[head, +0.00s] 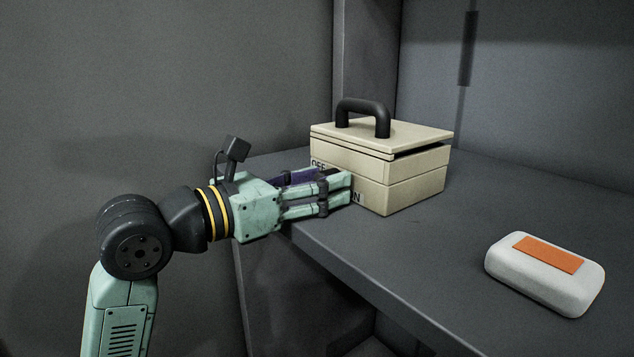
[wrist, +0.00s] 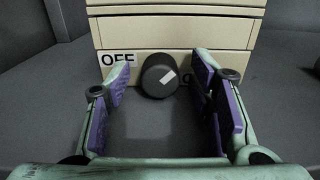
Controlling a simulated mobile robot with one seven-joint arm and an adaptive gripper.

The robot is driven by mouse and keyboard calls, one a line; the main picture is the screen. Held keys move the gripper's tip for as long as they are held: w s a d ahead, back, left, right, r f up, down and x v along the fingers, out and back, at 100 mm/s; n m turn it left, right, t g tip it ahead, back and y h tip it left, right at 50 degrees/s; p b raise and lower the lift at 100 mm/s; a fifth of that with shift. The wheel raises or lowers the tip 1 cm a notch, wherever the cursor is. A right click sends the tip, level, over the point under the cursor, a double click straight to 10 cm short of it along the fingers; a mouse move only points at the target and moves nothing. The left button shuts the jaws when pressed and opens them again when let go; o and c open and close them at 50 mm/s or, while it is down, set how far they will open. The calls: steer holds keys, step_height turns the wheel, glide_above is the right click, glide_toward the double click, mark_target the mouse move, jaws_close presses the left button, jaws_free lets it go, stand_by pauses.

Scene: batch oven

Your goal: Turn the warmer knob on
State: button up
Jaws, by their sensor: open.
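The warmer (head: 405,188) is a beige box with a black top handle (head: 364,108), standing on the dark grey counter in the head view. Its front face also shows in the wrist view (wrist: 222,33). The black round knob (wrist: 154,84) is on that front, with a white mark pointing to the upper right. An "OFF" label (wrist: 117,58) is left of the knob; the label on its right is mostly covered by a finger. My gripper (wrist: 163,78) is open, with purple-padded fingers either side of the knob and gaps visible. In the head view my gripper (head: 338,188) hides the knob.
A white rounded block with an orange top patch (head: 545,272) lies on the counter to the right. The counter (head: 420,265) between it and the warmer is clear. Grey walls stand behind and to the left. The warmer's lid sits slightly raised.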

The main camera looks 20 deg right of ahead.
steer(key=v, duration=1.2)
